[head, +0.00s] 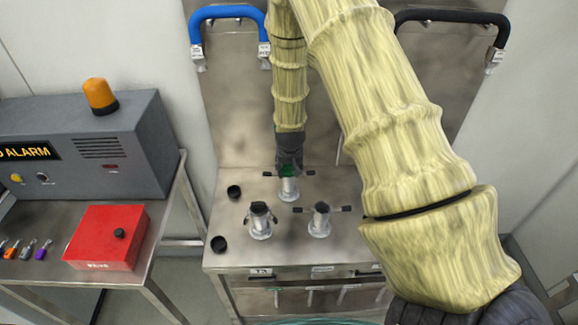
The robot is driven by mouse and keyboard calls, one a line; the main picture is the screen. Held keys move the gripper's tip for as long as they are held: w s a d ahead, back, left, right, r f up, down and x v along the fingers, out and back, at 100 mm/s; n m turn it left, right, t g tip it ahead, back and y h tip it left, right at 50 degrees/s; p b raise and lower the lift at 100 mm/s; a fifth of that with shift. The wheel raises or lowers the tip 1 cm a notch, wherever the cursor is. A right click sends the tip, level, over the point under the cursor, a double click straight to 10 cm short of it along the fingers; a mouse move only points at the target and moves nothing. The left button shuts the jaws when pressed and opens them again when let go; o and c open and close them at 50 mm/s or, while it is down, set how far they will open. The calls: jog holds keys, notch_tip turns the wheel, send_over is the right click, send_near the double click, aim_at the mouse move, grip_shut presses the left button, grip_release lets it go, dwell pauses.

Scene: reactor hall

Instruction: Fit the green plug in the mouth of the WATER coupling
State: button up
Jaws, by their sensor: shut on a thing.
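My gripper (288,165) points down over the back metal coupling (288,190) on the steel cart. It is shut on the green plug (286,171), of which only a little green shows between the fingers. The plug is at the mouth of this coupling; I cannot tell whether it is seated in it or just above it. Two more couplings stand in front, a front left one (260,225) and a front right one (319,222). Side levers show on the back and front right couplings. The labels are too small to read, so I cannot tell which coupling is WATER.
Two black caps (233,191) (219,244) lie at the cart top's left side. A blue handle (228,12) and a black handle (455,15) stand behind. At left, a table holds a grey alarm box (80,150), a red box (105,240) and several small coloured items.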

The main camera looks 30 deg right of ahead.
dwell(0.3)
jog(key=o, duration=1.1)
jog(key=shift+r, duration=0.1)
jog(key=v, duration=1.1)
jog(key=shift+s+a+r, duration=0.1)
jog(key=shift+r, duration=0.3)
